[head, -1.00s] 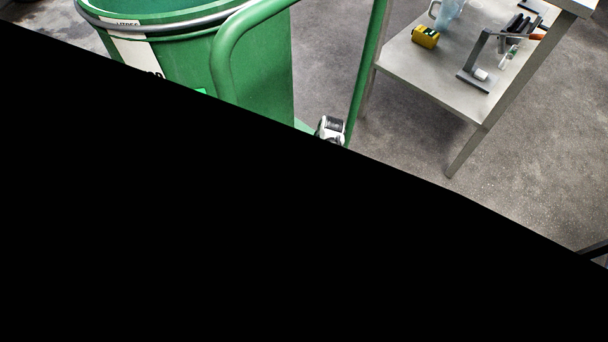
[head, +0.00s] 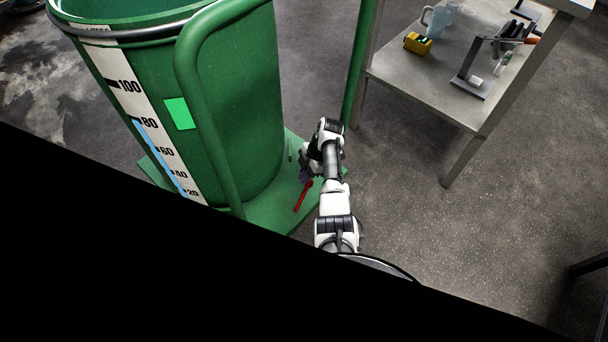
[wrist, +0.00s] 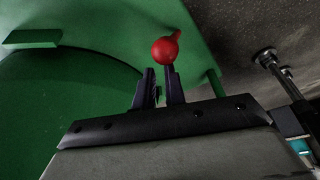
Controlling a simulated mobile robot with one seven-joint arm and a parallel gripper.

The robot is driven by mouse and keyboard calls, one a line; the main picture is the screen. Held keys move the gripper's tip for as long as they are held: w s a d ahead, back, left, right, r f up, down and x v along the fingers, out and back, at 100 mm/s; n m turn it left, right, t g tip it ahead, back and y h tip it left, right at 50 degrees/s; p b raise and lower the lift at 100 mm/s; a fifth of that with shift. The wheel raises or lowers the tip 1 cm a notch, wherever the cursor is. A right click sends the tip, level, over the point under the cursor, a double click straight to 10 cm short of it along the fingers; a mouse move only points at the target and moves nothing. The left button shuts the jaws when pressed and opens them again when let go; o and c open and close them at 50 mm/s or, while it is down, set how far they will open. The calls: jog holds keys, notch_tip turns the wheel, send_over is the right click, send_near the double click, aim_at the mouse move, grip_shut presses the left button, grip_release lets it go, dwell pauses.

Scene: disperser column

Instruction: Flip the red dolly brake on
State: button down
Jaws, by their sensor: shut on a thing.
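The red dolly brake (head: 303,196) shows in the head view as a slim red lever low over the green dolly base (head: 268,212), next to the green drum (head: 240,110). In the wrist view its round red knob (wrist: 165,50) sits just beyond my fingertips. My gripper (wrist: 159,72) has its two dark fingers close together and is shut on the red brake lever near the knob. The exact contact is hidden between the fingers. In the head view my gripper (head: 306,174) is small and partly hidden by my wrist.
Green handle tubes (head: 190,85) rise around the drum, and an upright post (head: 360,65) stands behind my arm. A metal table (head: 430,90) with a yellow-black object (head: 418,43) stands at the upper right. Open grey floor lies right of the dolly. Black covers the lower left.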

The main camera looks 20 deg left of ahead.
jog(key=shift+w+d+f, duration=0.2)
jog(key=shift+w+d, duration=0.35)
jog(key=shift+d, duration=0.05)
jog(key=shift+r, duration=0.5)
notch_tip(320, 180, up, 19)
jog(key=s+a+p, duration=0.1)
jog(key=p, duration=0.4)
jog(key=shift+r, duration=0.2)
jog(key=shift+a, duration=0.1)
